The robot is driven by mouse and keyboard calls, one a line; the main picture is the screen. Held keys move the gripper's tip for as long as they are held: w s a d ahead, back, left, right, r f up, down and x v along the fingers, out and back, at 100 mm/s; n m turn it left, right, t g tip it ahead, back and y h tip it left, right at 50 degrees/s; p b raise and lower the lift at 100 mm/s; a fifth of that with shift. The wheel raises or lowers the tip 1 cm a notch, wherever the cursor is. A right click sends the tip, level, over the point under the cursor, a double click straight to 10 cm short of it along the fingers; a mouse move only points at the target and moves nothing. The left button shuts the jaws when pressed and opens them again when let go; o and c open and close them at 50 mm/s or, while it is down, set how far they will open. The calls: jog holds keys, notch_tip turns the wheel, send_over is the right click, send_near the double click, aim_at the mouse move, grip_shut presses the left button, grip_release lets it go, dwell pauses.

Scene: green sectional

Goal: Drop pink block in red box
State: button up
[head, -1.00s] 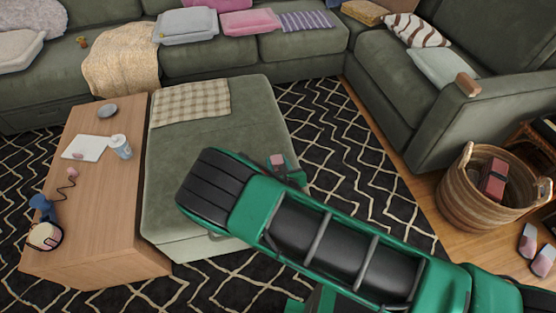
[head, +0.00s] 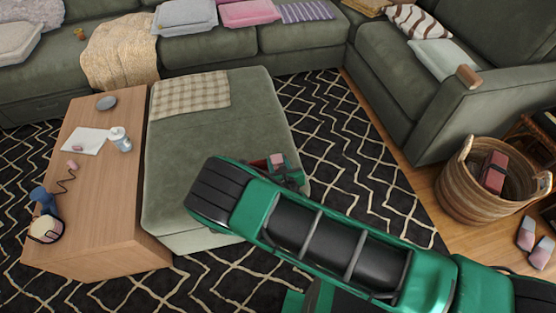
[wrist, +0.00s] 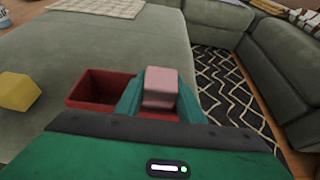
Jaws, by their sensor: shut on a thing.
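The pink block (wrist: 160,88) is held between the green fingers of my gripper (wrist: 160,98) in the wrist view. It also shows at the gripper tip in the head view (head: 277,159). The open red box (wrist: 92,92) stands on the green ottoman, and its left part shows empty. Red also shows below the block between the fingers, so the block appears over the box's right part. Its height above the box is unclear. In the head view my arm hides most of the box, leaving a sliver of red (head: 261,163).
A yellow block (wrist: 18,92) lies on the ottoman (head: 205,135) left of the box. A wooden table (head: 105,195) with a cup, paper and other items stands at left. A wicker basket (head: 465,195) is at right. Patterned rug lies between ottoman and sofa.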

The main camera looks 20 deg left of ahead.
dwell(0.3)
jog(key=o, duration=1.1)
jog(key=v, duration=1)
jog(key=shift+s+d+r, duration=0.1)
jog(key=shift+s+d, duration=0.05)
jog(key=shift+s, duration=0.1)
